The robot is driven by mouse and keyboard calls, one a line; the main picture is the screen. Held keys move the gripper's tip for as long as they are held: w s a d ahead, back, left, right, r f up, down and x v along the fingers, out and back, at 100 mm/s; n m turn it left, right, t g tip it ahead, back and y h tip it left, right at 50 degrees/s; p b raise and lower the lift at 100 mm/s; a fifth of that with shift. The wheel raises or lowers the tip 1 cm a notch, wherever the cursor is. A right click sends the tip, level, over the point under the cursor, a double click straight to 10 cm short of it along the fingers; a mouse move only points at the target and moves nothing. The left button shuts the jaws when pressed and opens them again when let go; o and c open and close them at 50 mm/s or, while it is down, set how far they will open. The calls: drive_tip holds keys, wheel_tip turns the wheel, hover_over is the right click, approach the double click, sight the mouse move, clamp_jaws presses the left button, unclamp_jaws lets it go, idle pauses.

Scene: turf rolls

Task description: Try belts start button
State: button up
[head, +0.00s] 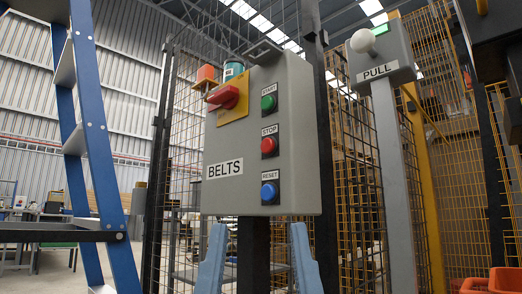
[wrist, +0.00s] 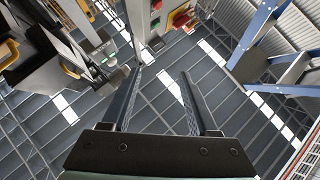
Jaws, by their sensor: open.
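The grey control box labelled BELTS (head: 232,140) is upright on a dark post in the head view. The green START button (head: 269,103) is uppermost in a column on its right side. Below it are the red STOP button (head: 269,145) and the blue RESET button (head: 269,192). A red rotary switch (head: 224,97) sits on a yellow plate. My gripper (head: 257,228) shows as two pale blue fingers, pointing up and apart, low in front of the box. In the wrist view my gripper (wrist: 160,72) is open and empty. Part of the box shows beyond its fingertips.
A grey PULL box (head: 381,62) with a pale knob stands on a post at right. A blue ladder-like frame (head: 88,130) stands at left. Wire mesh fencing (head: 345,190) runs behind the box. An orange object (head: 503,280) is at lower right.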

clamp_jaws()
idle(1.4)
